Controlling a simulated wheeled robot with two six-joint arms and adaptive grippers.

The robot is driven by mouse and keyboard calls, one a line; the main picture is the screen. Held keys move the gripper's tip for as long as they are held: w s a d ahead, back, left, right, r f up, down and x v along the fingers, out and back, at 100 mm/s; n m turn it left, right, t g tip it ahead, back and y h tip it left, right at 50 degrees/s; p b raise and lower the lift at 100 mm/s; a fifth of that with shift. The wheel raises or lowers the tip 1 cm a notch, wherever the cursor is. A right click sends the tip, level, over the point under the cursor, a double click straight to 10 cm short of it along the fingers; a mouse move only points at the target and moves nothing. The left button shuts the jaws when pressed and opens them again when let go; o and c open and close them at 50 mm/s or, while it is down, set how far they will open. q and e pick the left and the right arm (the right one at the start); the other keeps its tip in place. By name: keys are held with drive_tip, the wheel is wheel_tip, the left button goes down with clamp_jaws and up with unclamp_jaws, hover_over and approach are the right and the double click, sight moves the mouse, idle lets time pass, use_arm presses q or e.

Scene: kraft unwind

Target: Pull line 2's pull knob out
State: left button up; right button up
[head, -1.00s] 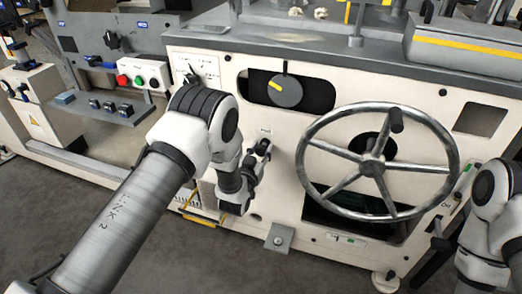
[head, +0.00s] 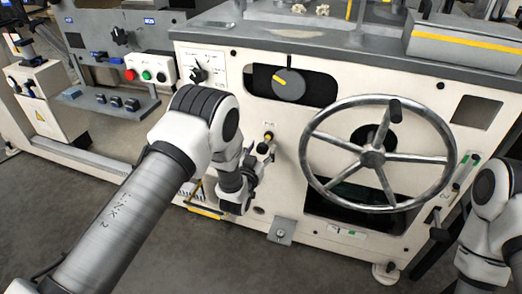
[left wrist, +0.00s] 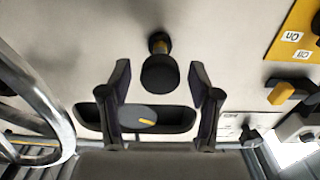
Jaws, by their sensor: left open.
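The pull knob (head: 263,147) is black and stands out from the cream machine front, left of the handwheel. A yellow band shows on its shaft, close to the panel. In the left wrist view the knob (left wrist: 159,74) appears between the tips of my left gripper (left wrist: 160,80), with gaps on both sides. My left gripper (head: 254,172) is open and sits just below the knob in the head view. I see no contact with the knob. My right arm shows at the right edge, but its gripper is out of view.
A large metal handwheel (head: 373,158) stands close to the right of the knob. A grey rotary knob (head: 288,85) sits above it in a dark recess. A small selector (head: 198,74) and a red, green and white button box (head: 147,72) lie up left.

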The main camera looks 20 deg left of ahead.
use_arm(q)
drive_tip(key=s, duration=1.2)
drive_tip(key=shift+a, duration=0.2)
drive_tip(key=shift+f, duration=0.1)
drive_tip(key=s+a+f+n+g+y, duration=0.1)
drive_tip(key=s+a+f+g, duration=0.2)
drive_tip(key=s+f+g, duration=0.5)
drive_tip(key=s+a+f+g, duration=0.2)
drive_tip(key=s+f+g, duration=0.2)
drive_tip(key=s+f, duration=0.75)
drive_tip(key=s+g, duration=0.6)
drive_tip(key=s, duration=0.8)
wheel_tip(320, 180, up, 22)
drive_tip(key=p, duration=2.1)
drive_tip(key=shift+d+f, duration=0.25)
drive_tip(key=shift+d, duration=0.1)
drive_tip(key=shift+p, duration=0.3)
